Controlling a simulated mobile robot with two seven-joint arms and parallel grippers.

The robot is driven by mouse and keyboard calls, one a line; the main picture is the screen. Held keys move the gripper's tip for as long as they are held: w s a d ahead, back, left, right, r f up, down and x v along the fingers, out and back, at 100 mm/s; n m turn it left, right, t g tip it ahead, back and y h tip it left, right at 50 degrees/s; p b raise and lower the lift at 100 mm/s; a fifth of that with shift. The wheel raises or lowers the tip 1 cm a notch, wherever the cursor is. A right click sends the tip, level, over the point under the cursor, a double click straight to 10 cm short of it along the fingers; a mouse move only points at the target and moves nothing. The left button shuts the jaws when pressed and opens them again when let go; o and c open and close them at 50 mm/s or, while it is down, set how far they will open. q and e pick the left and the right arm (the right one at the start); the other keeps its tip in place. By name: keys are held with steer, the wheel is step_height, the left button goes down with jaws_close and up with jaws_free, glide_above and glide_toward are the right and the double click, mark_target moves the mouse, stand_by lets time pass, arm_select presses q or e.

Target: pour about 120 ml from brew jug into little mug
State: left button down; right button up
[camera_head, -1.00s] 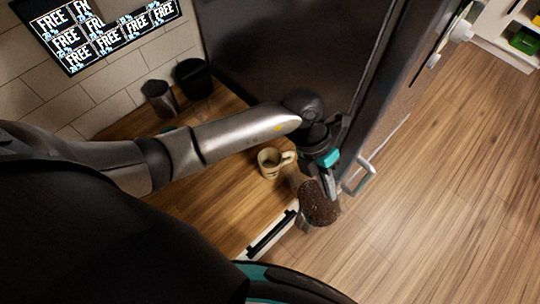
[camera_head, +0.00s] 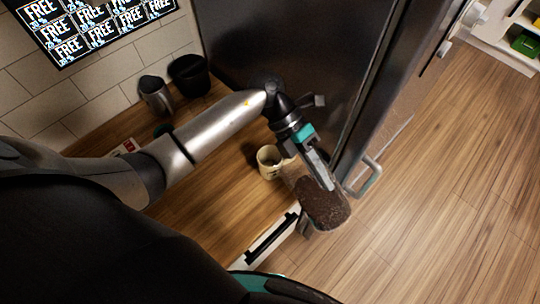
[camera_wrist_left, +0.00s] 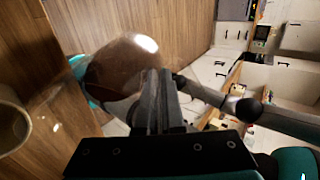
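The brew jug (camera_head: 322,205), clear glass with dark brown contents, is held by my left gripper (camera_head: 322,178). The jug is tilted, its clear upper end toward the little mug. In the left wrist view the jug (camera_wrist_left: 122,62) is in front of the dark fingers (camera_wrist_left: 157,98). The little mug (camera_head: 268,164), cream with a handle, stands upright on the wooden counter, just left of the jug. In the wrist view the mug (camera_wrist_left: 12,122) is cut off at the left edge. No stream of liquid shows, and I cannot tell the mug's level. My right gripper is not seen.
A dark tall appliance (camera_head: 285,50) stands behind the mug, with a metal handle (camera_head: 366,178) right of the jug. A grey container (camera_head: 156,95) and a black bin (camera_head: 190,75) stand by the tiled wall.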

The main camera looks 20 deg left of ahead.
arm_select(q)
steer(key=shift+a+b, duration=0.1)
steer(key=shift+b, duration=0.2)
steer(key=shift+h, duration=0.3)
steer(key=shift+w+a+f+b, duration=0.1)
steer(key=shift+b, duration=0.3)
steer(key=shift+w+a+g+h+b, duration=0.2)
steer(key=shift+a+g+h+b, duration=0.25)
steer(key=shift+h+b, duration=0.65)
stand_by(0.7)
steer(key=shift+w+a+r+b, duration=0.1)
steer(key=shift+a+r+b, duration=0.15)
steer(key=shift+r+b, duration=0.35)
stand_by(2.9)
